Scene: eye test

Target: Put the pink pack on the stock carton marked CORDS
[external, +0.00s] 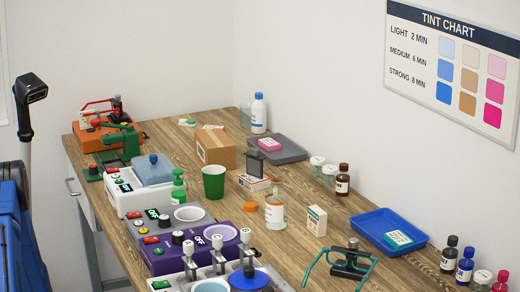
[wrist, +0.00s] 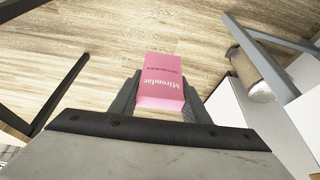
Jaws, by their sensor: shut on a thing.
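In the wrist view my gripper (wrist: 160,92) is shut on a pink pack (wrist: 160,80) with white lettering, held between its dark fingers with light floorboards behind. I cannot make out my gripper in the external view. A brown cardboard carton (external: 213,150) with a paler tape strip stands on the wooden bench there; its marking is too small to read, so I cannot tell whether it says CORDS. The carton does not show in the wrist view.
A green cup (external: 214,182) stands close in front of the carton, and a white bottle (external: 259,113) behind it. Devices line the bench's left edge. A blue tray (external: 370,222) is at the right. In the wrist view, dark bars and a cylinder (wrist: 250,72) flank the gripper.

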